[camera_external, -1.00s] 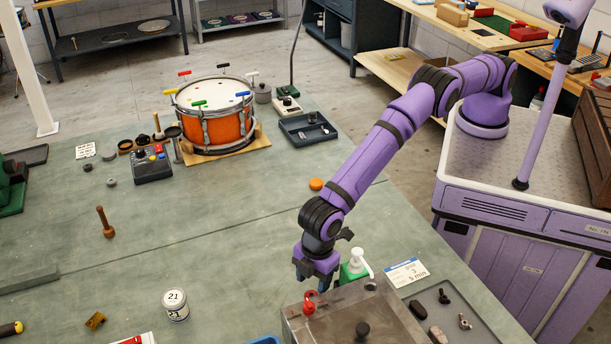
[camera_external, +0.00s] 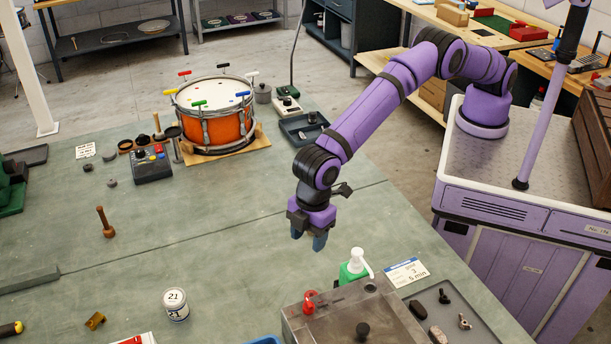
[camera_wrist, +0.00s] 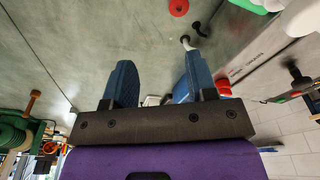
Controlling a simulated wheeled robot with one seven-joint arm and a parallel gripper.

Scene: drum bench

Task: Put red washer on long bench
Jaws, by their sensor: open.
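A flat red disc (camera_wrist: 179,7) with a darker centre, which may be the red washer, lies on a grey-green surface at the top edge of the wrist view. I cannot pick out the washer for certain in the external view. The large grey-green worktop (camera_external: 215,270), perhaps the long bench, fills the middle of the external view. My gripper (camera_external: 307,241) hangs above it, pointing down, beyond the green bottle. In the wrist view, the two blue-grey fingers of my gripper (camera_wrist: 160,62) are apart, with nothing held between them.
A steel box (camera_external: 345,312) with a red fitting (camera_external: 309,302) and a green pump bottle (camera_external: 354,267) stand at the near right. A numbered can (camera_external: 175,304) and wooden pestle (camera_external: 106,222) stand left. The drum (camera_external: 214,120) is farther back.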

